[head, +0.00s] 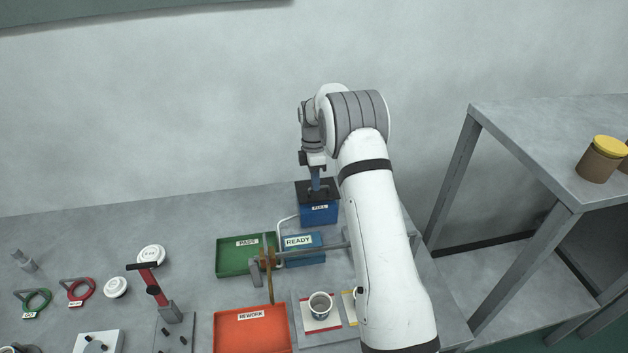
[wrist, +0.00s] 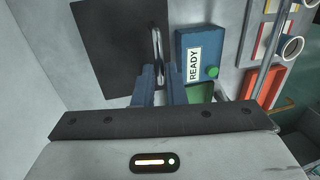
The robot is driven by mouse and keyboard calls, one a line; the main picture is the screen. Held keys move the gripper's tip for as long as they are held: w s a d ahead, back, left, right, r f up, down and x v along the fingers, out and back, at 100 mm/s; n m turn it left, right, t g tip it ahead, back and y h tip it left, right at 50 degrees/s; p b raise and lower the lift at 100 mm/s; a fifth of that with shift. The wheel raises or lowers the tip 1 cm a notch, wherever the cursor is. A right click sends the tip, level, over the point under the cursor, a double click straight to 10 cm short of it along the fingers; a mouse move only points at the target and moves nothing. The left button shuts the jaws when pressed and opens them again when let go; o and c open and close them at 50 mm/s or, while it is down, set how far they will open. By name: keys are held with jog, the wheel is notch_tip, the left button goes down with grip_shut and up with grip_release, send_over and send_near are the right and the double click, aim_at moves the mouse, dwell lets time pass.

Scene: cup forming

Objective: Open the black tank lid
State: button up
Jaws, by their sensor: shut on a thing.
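The black lid (head: 331,189) lies on top of the blue tank (head: 322,218) near the wall in the head view, and looks closed. In the wrist view the lid (wrist: 105,50) is a large dark plate with a pale bar handle (wrist: 156,42) near its right edge. My gripper (head: 315,187) points down at the lid. In the wrist view the blue fingers of my gripper (wrist: 158,80) are shut on the handle. The fingertips partly hide the handle's near end.
A blue READY box (head: 303,252) with a green button stands just in front of the tank. A green PASS tray (head: 232,262) is to its left, an orange REWORK tray (head: 252,338) nearer. A metal rail (head: 315,249) crosses in front. The wall is close behind.

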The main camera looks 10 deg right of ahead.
grip_shut()
jog(key=shift+a, duration=0.2)
jog(key=shift+d, duration=0.15)
jog(key=shift+r, duration=0.1)
